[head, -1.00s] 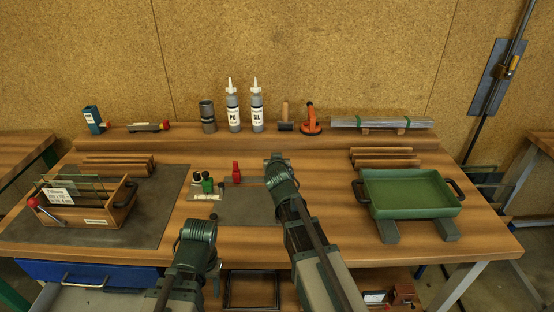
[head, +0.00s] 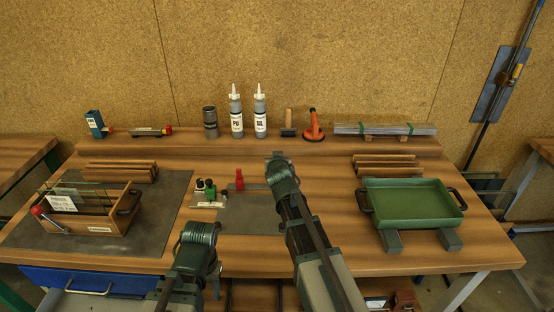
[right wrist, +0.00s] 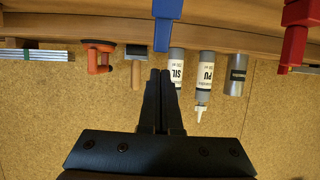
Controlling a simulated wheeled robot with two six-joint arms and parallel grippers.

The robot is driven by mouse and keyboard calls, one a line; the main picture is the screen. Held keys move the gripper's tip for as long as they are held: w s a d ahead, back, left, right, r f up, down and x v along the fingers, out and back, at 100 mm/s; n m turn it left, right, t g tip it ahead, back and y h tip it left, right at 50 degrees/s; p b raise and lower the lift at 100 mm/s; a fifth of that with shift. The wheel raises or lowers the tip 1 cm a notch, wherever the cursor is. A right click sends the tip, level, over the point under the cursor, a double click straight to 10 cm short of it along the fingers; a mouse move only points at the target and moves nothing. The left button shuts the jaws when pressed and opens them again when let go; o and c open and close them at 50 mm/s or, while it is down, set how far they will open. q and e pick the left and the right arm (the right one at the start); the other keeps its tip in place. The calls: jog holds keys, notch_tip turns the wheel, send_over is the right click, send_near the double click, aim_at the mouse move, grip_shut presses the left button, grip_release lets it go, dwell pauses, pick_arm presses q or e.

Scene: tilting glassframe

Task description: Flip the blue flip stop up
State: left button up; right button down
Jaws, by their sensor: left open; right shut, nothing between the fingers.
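The blue flip stop (right wrist: 166,22) shows in the right wrist view, whose picture is upside down. Its end points the same way as the bottle nozzles; its base is out of frame. In the head view I do not see it; my right arm covers that area. My right gripper (right wrist: 160,74) is shut and empty, its tips just below the blue stop in the wrist picture; whether they touch cannot be told. My left gripper (head: 216,288) is open, low at the table's front edge, away from the stop.
A red stop (head: 239,179) stands left of my right arm; it also shows in the right wrist view (right wrist: 296,32). A wooden crate (head: 95,220) is left, a green tray (head: 412,226) right. Bottles (head: 260,123) line the back shelf.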

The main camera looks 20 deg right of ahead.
pick_arm(q)
jog(key=r+p, duration=0.2)
jog(key=r, duration=0.1)
jog(key=shift+d, duration=0.2)
pick_arm(e)
jog(key=v, duration=1)
jog(key=shift+d, duration=0.2)
jog(key=shift+f, duration=0.1)
